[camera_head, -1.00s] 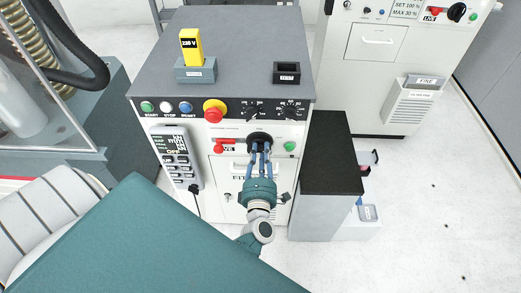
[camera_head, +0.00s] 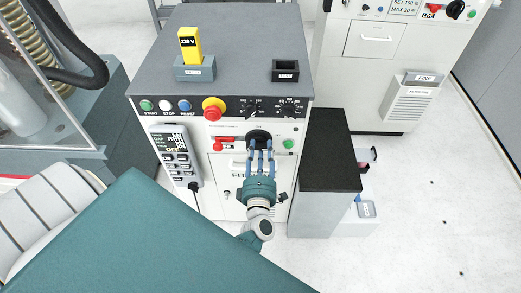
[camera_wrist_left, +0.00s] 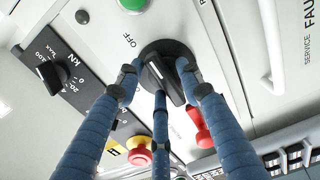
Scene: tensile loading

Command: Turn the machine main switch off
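The main switch (camera_head: 258,134) is a black rotary knob on the white front panel of the machine. In the left wrist view the knob (camera_wrist_left: 170,84) has a raised bar with a white mark at its upper-left end, towards the printed word OFF. My left gripper (camera_head: 261,145) is in front of the knob, its blue fingers spread and parallel. In the left wrist view the fingers of the gripper (camera_wrist_left: 165,85) stand around the bar with gaps visible; I cannot tell whether any fingertip touches the knob. My right gripper is not in view.
A red emergency button (camera_head: 213,112) on yellow, a red lever (camera_head: 219,145) and a green button (camera_head: 289,144) surround the switch. Two selector dials (camera_head: 288,108) sit above. A display pendant (camera_head: 176,156) hangs at left. A black-topped cabinet (camera_head: 331,150) stands at right.

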